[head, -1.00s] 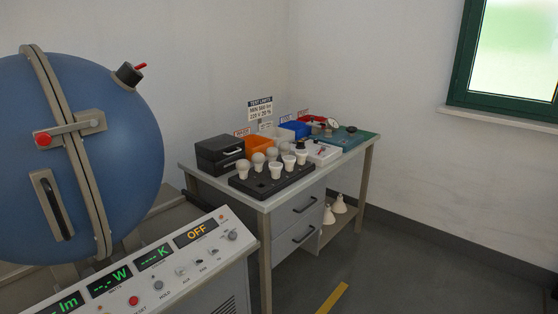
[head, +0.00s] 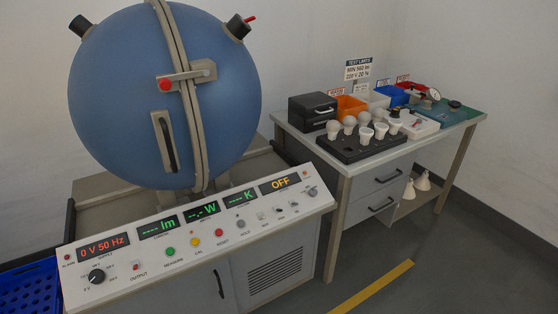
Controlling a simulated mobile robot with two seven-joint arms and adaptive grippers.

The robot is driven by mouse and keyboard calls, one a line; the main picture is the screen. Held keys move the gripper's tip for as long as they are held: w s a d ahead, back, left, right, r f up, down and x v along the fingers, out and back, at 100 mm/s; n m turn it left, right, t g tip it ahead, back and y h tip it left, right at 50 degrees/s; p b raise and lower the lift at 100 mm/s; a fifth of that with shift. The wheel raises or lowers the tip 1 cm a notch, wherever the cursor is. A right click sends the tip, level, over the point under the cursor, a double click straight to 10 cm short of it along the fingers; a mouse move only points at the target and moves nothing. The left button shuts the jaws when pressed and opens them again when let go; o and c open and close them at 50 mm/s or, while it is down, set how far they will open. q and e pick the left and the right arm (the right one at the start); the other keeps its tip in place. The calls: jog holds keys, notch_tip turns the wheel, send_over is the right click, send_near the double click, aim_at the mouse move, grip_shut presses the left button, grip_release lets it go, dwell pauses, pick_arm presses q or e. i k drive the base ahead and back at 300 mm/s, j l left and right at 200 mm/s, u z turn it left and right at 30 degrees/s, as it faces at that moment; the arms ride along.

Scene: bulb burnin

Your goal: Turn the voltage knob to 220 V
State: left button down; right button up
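The voltage knob (head: 96,276) is a round black dial with a white pointer line, at the left end of the sloped white control panel (head: 150,276). Small position labels surround it; they are too small to read surely. Above it a red display (head: 103,245) reads 0 V 50 Hz. A red output switch (head: 138,266) sits to the right of the knob. Neither of my grippers is in view.
The blue sphere (head: 130,110) with its latch stands behind the panel. A workbench (head: 345,166) with a bulb tray and coloured bins stands to the right. A blue crate (head: 28,290) is at the lower left. Floor is clear in front of the workbench.

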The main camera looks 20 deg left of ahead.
aim_at(96, 277)
jog(key=u, duration=2.05)
